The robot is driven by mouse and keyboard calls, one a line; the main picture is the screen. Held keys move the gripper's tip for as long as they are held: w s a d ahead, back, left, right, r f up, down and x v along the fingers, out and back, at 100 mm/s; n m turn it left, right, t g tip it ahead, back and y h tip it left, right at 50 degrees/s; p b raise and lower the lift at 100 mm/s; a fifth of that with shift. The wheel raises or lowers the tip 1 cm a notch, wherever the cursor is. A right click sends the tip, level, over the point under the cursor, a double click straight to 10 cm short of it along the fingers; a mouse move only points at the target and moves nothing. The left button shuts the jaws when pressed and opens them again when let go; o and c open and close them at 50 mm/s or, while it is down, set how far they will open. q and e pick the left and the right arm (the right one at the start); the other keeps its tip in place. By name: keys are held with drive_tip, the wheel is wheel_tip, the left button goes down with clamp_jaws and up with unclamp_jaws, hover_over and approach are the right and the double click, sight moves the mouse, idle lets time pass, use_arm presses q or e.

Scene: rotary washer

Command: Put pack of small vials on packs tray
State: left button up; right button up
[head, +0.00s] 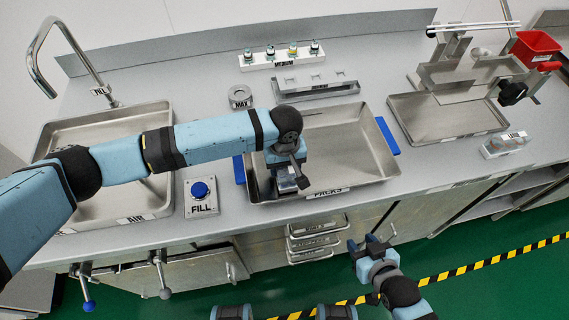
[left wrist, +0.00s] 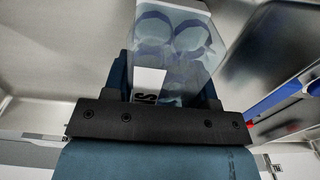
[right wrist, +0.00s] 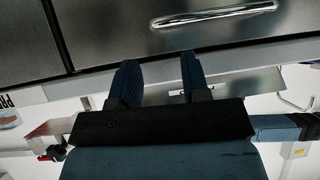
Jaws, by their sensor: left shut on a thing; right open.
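My left gripper (head: 290,183) is over the front left part of the packs tray (head: 350,148), a metal tray with blue handles and a "PACKS" label on its front. In the left wrist view my left gripper (left wrist: 172,85) is shut on a clear pack of small vials (left wrist: 185,40).
A sink (head: 110,130) with a faucet is at the left. A FILL button (head: 200,193) sits left of the tray. A rack of vials (head: 282,56) and a metal holder (head: 315,84) stand behind it. Another metal tray (head: 430,128) is at the right.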

use_arm(q)
drive_tip(key=shift+f, duration=0.25)
drive_tip(key=o, duration=1)
drive_tip(key=shift+r, duration=0.3)
wheel_tip(320, 180, up, 12)
drive_tip(key=shift+r, duration=0.1)
